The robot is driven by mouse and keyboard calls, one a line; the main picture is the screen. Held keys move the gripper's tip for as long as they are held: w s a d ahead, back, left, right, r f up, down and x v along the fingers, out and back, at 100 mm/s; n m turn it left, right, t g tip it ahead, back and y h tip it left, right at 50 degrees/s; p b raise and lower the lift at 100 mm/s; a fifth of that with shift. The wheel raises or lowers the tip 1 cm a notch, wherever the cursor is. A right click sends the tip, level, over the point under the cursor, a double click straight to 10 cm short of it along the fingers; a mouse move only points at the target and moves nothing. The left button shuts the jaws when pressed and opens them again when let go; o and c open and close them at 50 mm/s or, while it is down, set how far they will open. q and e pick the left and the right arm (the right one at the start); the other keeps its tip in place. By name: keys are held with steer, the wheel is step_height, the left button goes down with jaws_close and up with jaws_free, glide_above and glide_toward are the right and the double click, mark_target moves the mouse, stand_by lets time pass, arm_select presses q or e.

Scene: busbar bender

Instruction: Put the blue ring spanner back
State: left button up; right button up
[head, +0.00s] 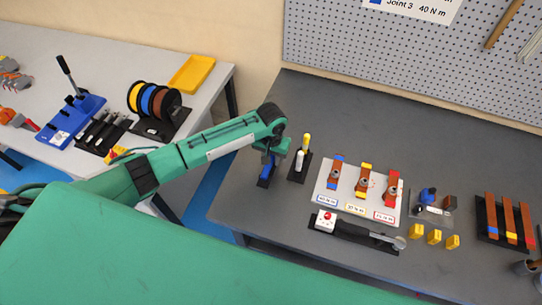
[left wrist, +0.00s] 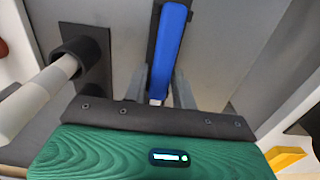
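The blue ring spanner (left wrist: 171,45) shows in the left wrist view as a long blue bar along a narrow black piece, running down between my fingers. In the head view it is the small blue shape (head: 266,171) under my left gripper (head: 271,156), at a small black holder (head: 264,183) on the left part of the dark bench. My left gripper (left wrist: 164,84) has one grey finger on each side of the bar. Whether both fingers press on it is unclear. The spanner's ring end is not clearly visible. My right gripper is not in view.
A black stand with white and yellow-topped handles (head: 302,160) is just right of my left gripper. Further right are a white board (head: 330,196) with coloured clamps, a torque wrench (head: 365,233), and yellow blocks (head: 434,237). The bench behind the stand is clear.

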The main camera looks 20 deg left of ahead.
arm_select(q)
steer(key=shift+o, duration=1.1)
step_height(320, 180, up, 13)
steer(key=b, duration=0.2)
steer(key=shift+f, duration=0.15)
